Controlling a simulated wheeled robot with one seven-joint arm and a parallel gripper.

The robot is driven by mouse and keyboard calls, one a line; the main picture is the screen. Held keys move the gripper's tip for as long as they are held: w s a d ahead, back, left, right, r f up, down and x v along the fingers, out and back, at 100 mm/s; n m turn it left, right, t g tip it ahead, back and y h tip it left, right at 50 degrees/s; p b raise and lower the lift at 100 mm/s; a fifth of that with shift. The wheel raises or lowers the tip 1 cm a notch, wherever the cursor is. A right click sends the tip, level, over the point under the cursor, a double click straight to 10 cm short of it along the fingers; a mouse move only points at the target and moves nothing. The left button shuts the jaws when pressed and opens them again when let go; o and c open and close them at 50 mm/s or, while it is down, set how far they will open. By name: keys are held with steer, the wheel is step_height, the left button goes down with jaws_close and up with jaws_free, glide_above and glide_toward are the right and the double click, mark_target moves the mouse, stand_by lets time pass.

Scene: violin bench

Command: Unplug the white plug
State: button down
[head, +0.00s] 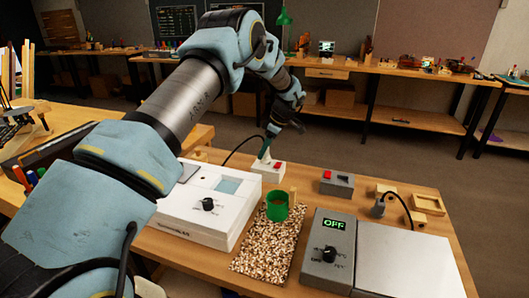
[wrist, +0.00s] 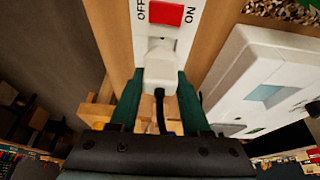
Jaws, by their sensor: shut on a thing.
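The white plug (wrist: 160,72) sits between the two green fingers of my gripper (wrist: 158,88), which is shut on its sides. A black cord runs back from the plug toward my wrist. The plug's front end is at the round socket of the white switch box (wrist: 145,30); I cannot tell how deep it sits. The box has a red switch (wrist: 166,13) between the words OFF and ON. In the head view my gripper (head: 266,150) points down at the white switch box (head: 267,173), and the plug is mostly hidden there.
A white device (head: 180,225) with a knob stands left of a green cup (head: 277,206) on a speckled mat (head: 262,250).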

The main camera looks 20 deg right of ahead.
steer(key=shift+r, duration=0.35)
steer(key=shift+r+p, duration=1)
steer(key=shift+r, duration=2.4)
